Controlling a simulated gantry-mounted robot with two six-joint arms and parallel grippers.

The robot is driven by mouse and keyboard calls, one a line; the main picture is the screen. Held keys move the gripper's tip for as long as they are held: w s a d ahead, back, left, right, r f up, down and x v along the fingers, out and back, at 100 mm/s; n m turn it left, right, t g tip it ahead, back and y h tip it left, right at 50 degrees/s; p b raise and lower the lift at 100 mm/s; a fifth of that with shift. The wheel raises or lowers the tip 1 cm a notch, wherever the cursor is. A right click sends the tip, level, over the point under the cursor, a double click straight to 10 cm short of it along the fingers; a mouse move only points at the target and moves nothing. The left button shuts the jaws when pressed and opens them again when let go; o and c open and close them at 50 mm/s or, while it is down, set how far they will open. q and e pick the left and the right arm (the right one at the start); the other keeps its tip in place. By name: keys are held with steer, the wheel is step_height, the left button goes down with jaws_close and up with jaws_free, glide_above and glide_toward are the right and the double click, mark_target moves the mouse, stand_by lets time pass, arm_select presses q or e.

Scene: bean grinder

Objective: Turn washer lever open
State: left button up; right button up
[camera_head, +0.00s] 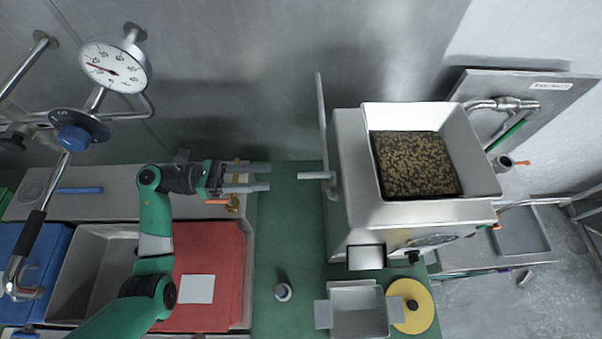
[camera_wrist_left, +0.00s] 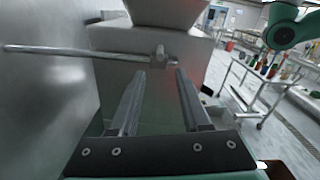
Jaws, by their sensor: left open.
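A bean grinder (camera_head: 350,215) with a steel body stands on the green counter. A long thin metal lever (camera_head: 321,120) runs along its left side, with a short rod (camera_head: 314,176) sticking out to the left near its lower end. In the left wrist view the lever (camera_wrist_left: 75,51) lies nearly level across the grinder body (camera_wrist_left: 120,75) and ends at a pivot. My left gripper (camera_head: 268,177) is open and empty, left of the short rod and apart from it. In the left wrist view my fingertips (camera_wrist_left: 160,74) point at the pivot end. My right gripper is not seen.
The hopper (camera_head: 480,165) holds beans (camera_head: 415,163). A steel tray (camera_head: 357,300), a yellow disc (camera_head: 412,307) and a small grey knob-like item (camera_head: 283,292) are at the front. A red lid (camera_head: 210,255) is below my left arm. A gauge (camera_head: 115,66) and pipes are upper left.

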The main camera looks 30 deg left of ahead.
mark_target(303, 174)
arm_select(q)
steer(key=p+x, duration=0.1)
steer(key=x, duration=0.9)
steer(key=shift+r, duration=0.1)
jaws_close()
stand_by(0.9)
